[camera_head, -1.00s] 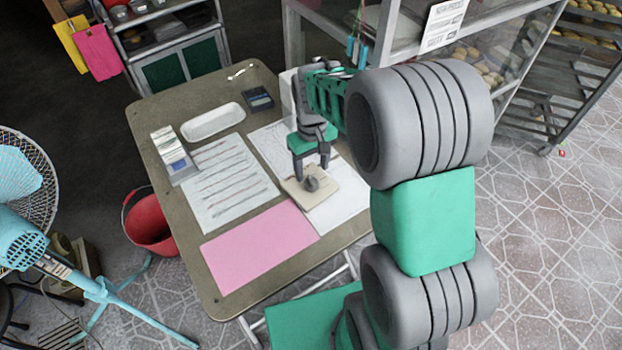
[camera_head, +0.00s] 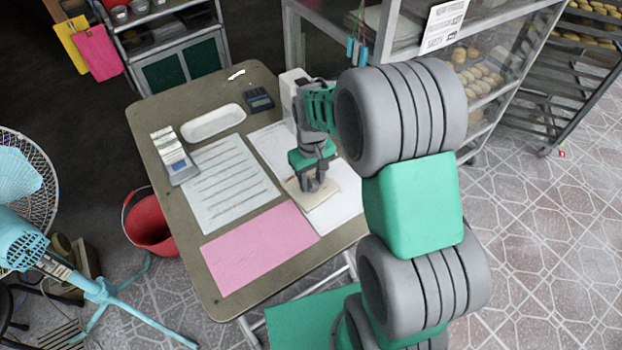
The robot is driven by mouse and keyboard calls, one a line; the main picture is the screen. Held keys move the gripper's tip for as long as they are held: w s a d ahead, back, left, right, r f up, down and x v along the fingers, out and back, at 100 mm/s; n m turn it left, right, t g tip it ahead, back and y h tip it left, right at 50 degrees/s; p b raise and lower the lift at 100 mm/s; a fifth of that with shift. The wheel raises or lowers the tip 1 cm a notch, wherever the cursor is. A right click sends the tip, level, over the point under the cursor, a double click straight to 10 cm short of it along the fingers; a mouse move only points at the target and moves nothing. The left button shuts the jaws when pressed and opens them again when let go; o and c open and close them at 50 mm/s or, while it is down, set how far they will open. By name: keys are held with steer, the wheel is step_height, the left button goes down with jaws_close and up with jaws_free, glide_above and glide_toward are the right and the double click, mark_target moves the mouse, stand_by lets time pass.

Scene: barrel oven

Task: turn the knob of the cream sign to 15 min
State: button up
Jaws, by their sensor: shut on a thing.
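The cream sign (camera_head: 325,193) lies flat on the table, partly on the white paper, with my gripper over it. My gripper (camera_head: 311,186) points down at the sign's middle and is shut on the dark knob. The fingers hide most of the knob, and the sign's markings and the knob's setting are too small or hidden to read.
The table (camera_head: 225,310) also bears a pink sheet (camera_head: 260,247), a lined sheet (camera_head: 225,185), a white tray (camera_head: 213,122), a calculator (camera_head: 258,99) and a card reader (camera_head: 178,165). A glass cabinet (camera_head: 480,75) stands close behind my arm on the right.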

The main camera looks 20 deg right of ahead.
jaws_close()
steer(key=m, duration=0.6)
steer(key=shift+m, duration=0.3)
steer(key=m, duration=0.3)
steer(key=shift+p, duration=0.3)
steer(key=shift+m, duration=1.9)
steer(key=o, duration=0.8)
jaws_free()
